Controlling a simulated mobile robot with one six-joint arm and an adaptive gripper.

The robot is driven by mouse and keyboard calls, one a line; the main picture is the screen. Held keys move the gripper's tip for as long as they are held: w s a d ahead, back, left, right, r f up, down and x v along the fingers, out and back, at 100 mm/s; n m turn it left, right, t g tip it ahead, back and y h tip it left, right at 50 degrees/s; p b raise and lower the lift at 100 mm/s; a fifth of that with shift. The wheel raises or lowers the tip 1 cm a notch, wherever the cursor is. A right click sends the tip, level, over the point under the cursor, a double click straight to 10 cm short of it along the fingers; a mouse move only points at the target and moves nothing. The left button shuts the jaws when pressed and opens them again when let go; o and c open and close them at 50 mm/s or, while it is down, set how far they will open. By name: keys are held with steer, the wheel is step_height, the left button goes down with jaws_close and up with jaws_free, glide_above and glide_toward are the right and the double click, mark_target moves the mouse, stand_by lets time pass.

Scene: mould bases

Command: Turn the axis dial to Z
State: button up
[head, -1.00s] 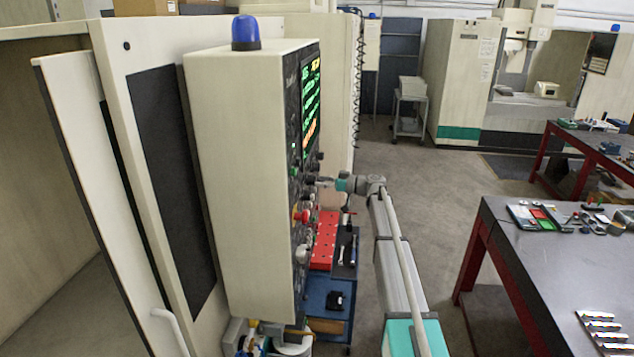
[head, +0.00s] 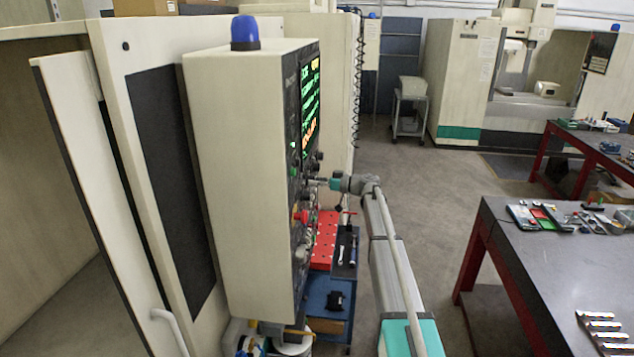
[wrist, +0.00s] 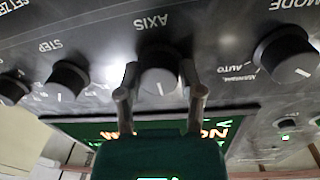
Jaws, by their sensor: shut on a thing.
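The axis dial (wrist: 159,82) is a dark round knob with a pale face under the word AXIS, upside down in the wrist view. A white mark on its face points down in that picture; the letter it points at is hidden. My gripper (wrist: 159,76) has one finger on each side of the dial and is shut on it. In the head view my gripper (head: 318,182) is at the control panel's face, seen edge-on, and the dial cannot be made out there.
The STEP dial (wrist: 68,80) and the MODE dial (wrist: 288,56) flank the axis dial. The lit screen (head: 310,105) is above my gripper. A red rack (head: 324,240) on a blue cart is below. A dark workbench (head: 570,250) stands right; floor between is clear.

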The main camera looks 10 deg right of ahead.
steer(key=shift+s, duration=0.1)
steer(key=shift+c, duration=0.5)
steer(key=m, duration=0.4)
steer(key=shift+r+p, duration=0.1)
steer(key=shift+p, duration=0.2)
steer(key=shift+m+g, duration=0.4)
steer(key=shift+m, duration=1.9)
